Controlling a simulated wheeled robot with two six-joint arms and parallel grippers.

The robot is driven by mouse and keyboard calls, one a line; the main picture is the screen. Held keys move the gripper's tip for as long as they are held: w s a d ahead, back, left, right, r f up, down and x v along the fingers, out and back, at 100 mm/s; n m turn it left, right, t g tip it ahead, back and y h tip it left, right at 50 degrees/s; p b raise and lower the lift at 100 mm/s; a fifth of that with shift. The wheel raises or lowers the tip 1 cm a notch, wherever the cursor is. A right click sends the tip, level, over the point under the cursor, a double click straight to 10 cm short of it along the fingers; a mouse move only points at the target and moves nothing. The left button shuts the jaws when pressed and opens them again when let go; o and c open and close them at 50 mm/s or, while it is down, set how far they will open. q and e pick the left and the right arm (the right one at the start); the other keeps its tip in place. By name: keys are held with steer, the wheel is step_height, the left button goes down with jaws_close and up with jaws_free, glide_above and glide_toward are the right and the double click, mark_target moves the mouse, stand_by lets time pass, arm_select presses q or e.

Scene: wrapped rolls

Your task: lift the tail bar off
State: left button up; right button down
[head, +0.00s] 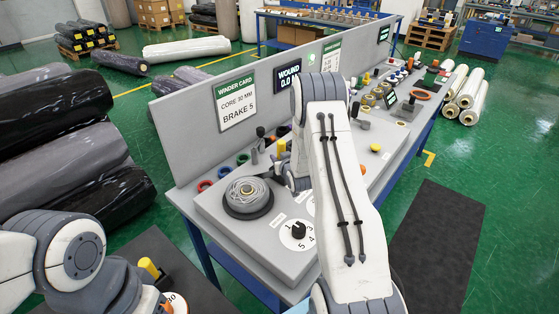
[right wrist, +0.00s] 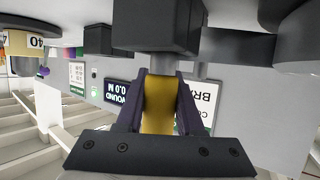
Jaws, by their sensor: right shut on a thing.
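My right gripper (right wrist: 158,110) is shut on a yellow handle (right wrist: 158,98), with one dark finger on each side. The handle joins a short grey post and a dark block (right wrist: 155,28); I take this for the tail bar, but its full shape is hidden. A numbered dial (head: 298,234) sits right of the spool. My left arm is at the lower left; its gripper does not show.
A grey upright panel (head: 207,100) with the winder card (head: 236,100) runs behind the bench (head: 265,252). Coloured rings and small parts stand along the bench. Large dark wrapped rolls (head: 62,150) lie at the left. A dark floor mat (head: 436,240) at right is clear.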

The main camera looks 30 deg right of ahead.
mark_target(282, 147)
steer(key=shift+r, duration=0.6)
steer(key=r, duration=0.1)
steer(key=r+p, duration=0.2)
steer(key=shift+s+d+r, duration=0.25)
steer(key=shift+d+r, duration=0.05)
steer(key=shift+d, duration=0.05)
steer(key=s+d+r+p, duration=0.4)
steer(key=s+d+r, duration=0.2)
steer(key=s+d, duration=0.1)
steer(key=shift+s, duration=0.6)
steer(key=shift+r, duration=0.3)
